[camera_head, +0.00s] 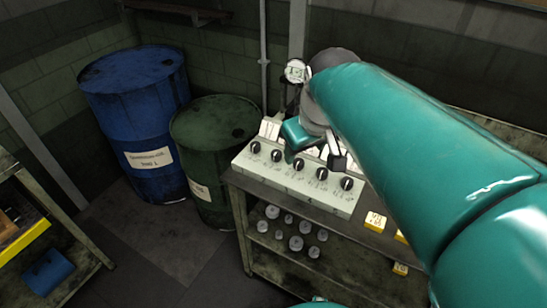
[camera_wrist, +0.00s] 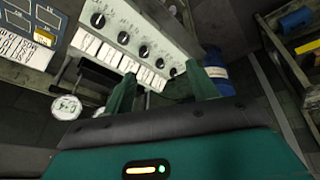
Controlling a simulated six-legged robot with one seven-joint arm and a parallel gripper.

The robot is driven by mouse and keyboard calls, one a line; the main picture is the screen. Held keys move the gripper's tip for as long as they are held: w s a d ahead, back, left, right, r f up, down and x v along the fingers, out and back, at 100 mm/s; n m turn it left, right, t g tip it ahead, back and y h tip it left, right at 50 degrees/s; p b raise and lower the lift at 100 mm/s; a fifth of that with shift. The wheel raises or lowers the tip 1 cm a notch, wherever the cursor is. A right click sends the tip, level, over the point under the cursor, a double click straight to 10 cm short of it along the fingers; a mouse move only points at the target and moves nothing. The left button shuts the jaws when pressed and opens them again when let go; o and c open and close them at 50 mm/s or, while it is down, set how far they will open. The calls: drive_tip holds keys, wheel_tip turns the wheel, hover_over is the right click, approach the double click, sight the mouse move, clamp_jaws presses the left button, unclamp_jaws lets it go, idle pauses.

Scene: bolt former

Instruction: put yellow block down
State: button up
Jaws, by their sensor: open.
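A small yellow block with a white lettered face (camera_head: 375,222) rests on the bench top just right of the control box. A second yellow block (camera_head: 401,237) beside it is partly hidden by my arm. Another yellow-and-white block (camera_head: 400,268) sits lower, on the shelf under the bench. My gripper (camera_head: 316,146) is above the back of the control box, left of these blocks. In the wrist view my gripper (camera_wrist: 162,88) has its two green fingers spread apart, with no block between them.
The pale control box (camera_head: 300,184) has a row of black knobs and white labels. A round gauge (camera_head: 295,71) stands behind it. Several metal pieces (camera_head: 296,243) stand on the lower shelf. Blue (camera_head: 140,110) and green (camera_head: 205,150) drums stand left. A shelf (camera_head: 60,255) stands far left.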

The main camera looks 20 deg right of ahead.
drive_tip(key=s+a+f+m+t, duration=0.1)
drive_tip(key=s+a+f, duration=0.2)
drive_tip(key=s+a, duration=0.3)
drive_tip(key=shift+s+f+m+y, duration=0.15)
drive_tip(key=shift+s+m+y, duration=0.2)
drive_tip(key=shift+s, duration=0.45)
